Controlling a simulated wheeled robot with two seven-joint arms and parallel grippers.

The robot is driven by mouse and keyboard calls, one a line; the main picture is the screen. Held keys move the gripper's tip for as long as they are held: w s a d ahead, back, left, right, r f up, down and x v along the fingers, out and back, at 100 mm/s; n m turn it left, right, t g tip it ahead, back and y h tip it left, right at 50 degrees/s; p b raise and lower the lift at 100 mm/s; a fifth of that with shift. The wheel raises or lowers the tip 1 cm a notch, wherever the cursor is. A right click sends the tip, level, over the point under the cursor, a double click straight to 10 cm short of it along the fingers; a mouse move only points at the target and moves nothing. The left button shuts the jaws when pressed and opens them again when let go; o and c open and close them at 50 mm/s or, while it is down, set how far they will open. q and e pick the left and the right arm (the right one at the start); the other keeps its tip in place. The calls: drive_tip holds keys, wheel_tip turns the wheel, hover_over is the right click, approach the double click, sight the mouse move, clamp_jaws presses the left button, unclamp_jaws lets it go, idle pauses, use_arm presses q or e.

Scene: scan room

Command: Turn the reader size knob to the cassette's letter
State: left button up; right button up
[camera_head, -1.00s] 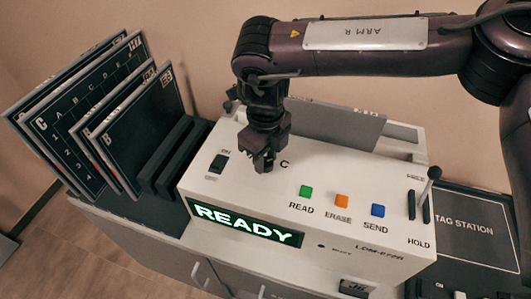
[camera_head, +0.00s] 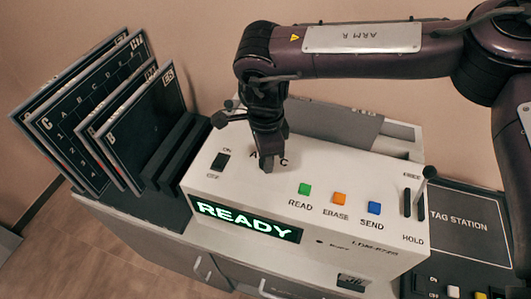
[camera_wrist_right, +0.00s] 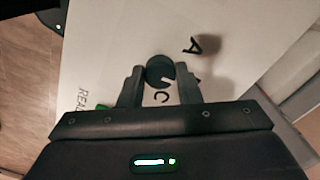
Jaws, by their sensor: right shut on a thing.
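The white reader (camera_head: 310,190) stands on the cabinet, its display lit READY. My right gripper (camera_head: 267,160) points down at its top and is shut on the dark round size knob (camera_wrist_right: 159,69), which shows between the fingers in the right wrist view. The knob's white mark points to lower right there, between the letter C (camera_wrist_right: 162,97) and a partly hidden letter. The letter A (camera_wrist_right: 194,45) is clear. A grey panel (camera_head: 345,127) stands at the reader's back; I cannot tell any letter on it. My left gripper is out of view.
Dark lettered cassettes (camera_head: 140,120) lean in a rack at the left. Green (camera_head: 305,188), orange (camera_head: 339,198) and blue (camera_head: 375,208) buttons lie right of the knob. An upright lever (camera_head: 425,190) stands at the reader's right end, beside a tag station mat (camera_head: 470,225).

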drive_tip(key=n, duration=0.5)
drive_tip(key=shift+w+r+n, duration=0.1)
drive_tip(key=shift+r+n, duration=0.05)
drive_tip(key=shift+n, duration=0.15)
drive_tip(key=n, duration=0.4)
drive_tip(key=shift+n+p, duration=0.35)
drive_tip(key=shift+n, duration=0.35)
drive_tip(key=o, duration=1)
drive_tip(key=shift+c, duration=0.2)
wheel_tip(320, 180, up, 8)
drive_tip(key=shift+f+b, duration=0.15)
drive_tip(key=shift+b, duration=0.5)
